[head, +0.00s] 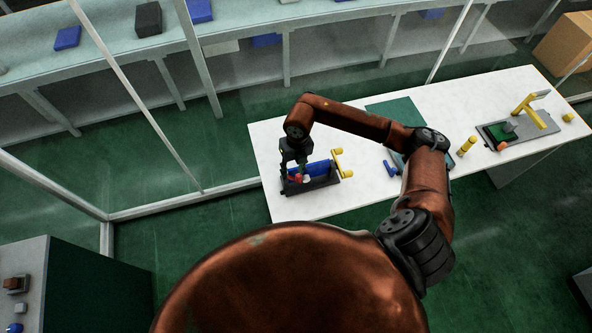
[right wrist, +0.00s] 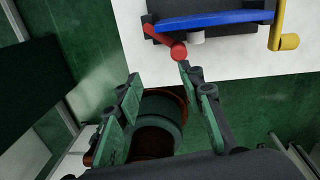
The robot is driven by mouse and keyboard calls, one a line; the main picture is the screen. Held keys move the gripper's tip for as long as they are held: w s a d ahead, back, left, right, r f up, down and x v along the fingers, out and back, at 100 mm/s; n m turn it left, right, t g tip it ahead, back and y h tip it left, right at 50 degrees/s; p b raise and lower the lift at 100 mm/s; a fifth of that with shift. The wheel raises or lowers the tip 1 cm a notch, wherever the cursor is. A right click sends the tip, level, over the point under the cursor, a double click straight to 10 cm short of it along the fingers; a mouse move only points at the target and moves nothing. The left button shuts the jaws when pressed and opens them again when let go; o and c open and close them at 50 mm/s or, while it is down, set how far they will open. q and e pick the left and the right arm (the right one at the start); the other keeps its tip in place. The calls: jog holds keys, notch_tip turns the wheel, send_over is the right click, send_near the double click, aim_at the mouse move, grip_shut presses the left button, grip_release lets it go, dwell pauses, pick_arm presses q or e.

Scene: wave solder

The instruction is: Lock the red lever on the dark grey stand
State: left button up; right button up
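The dark grey stand (head: 323,183) sits at the left end of the white table, with a blue bar along it and a yellow handle (head: 347,174) at its right. The red lever (head: 298,178) is at the stand's left end, partly hidden by my right gripper (head: 303,167). In the right wrist view, the red lever (right wrist: 178,50) has a round knob just beyond the fingertips, close to the right finger. My right gripper (right wrist: 160,76) is open, its two fingers apart with nothing between them. I cannot tell whether a finger touches the lever. My left gripper is not in view.
The white table (head: 376,194) also bears blue parts (head: 390,168) near my forearm, a yellow cylinder (head: 467,146) and a grey fixture with a yellow arm (head: 530,110) at right. A cardboard box (head: 567,43) stands at far right. The table's front edge is close to the stand.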

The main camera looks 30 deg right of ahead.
aim_at(299, 176)
jog(key=shift+w+d+h, duration=0.15)
jog(key=shift+d+h, duration=0.25)
jog(key=shift+d, duration=0.6)
jog(key=shift+d+f, duration=0.2)
jog(key=shift+d, duration=0.05)
notch_tip(299, 176, down, 6)
jog(key=shift+p, duration=0.7)
jog(key=shift+f, duration=0.6)
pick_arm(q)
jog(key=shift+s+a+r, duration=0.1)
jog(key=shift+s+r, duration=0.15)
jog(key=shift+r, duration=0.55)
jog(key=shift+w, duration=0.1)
pick_arm(e)
jog(key=shift+c, duration=0.7)
grip_shut()
